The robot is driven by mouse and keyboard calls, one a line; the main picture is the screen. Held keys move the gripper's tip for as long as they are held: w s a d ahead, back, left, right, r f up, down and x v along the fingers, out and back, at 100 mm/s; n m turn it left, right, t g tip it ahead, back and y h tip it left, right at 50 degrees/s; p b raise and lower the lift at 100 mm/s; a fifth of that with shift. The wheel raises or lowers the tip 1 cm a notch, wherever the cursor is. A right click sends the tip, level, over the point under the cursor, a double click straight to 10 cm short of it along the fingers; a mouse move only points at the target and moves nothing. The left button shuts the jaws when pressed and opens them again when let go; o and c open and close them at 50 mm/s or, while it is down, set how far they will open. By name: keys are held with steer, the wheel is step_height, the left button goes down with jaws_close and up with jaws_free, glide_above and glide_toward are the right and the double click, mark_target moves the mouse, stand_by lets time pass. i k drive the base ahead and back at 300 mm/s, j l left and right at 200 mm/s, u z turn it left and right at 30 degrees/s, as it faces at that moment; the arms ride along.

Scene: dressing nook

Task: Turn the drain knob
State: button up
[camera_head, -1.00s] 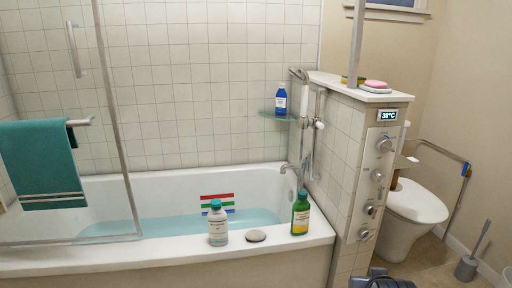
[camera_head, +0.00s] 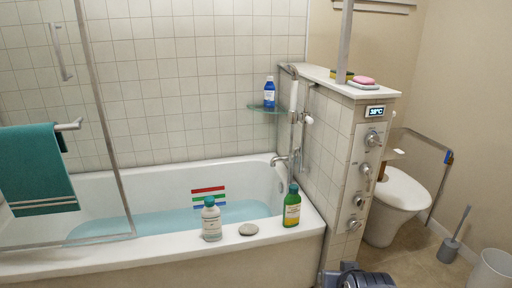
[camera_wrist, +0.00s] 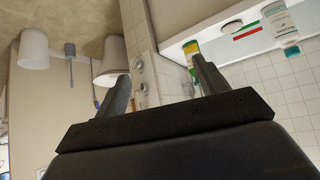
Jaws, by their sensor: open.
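A tiled end wall beside the bath carries a column of several round metal knobs: the top knob (camera_head: 373,138), a second knob (camera_head: 366,169), a third knob (camera_head: 358,201) and a bottom knob (camera_head: 353,225). I cannot read which is the drain knob. A small display (camera_head: 375,111) above them reads 38°C. In the wrist view, the picture is turned over, and knobs (camera_wrist: 143,88) show on the wall beyond the fingers. My gripper (camera_wrist: 160,67) is open and empty, apart from the knobs. Water (camera_head: 150,222) stands in the bath.
A white bottle (camera_head: 211,220), a grey disc (camera_head: 248,230) and a green bottle (camera_head: 292,207) stand on the bath rim (camera_head: 130,255). A toilet (camera_head: 397,205) with a grab rail (camera_head: 446,180), a brush (camera_head: 452,240) and a white bin (camera_head: 491,268) lie to the right.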

mark_target(354, 223)
steer(key=i+l+z, duration=0.35)
steer(key=l, duration=0.15)
steer(key=i+l+z, duration=0.3)
steer(key=i+l, duration=0.05)
steer(key=l, duration=0.1)
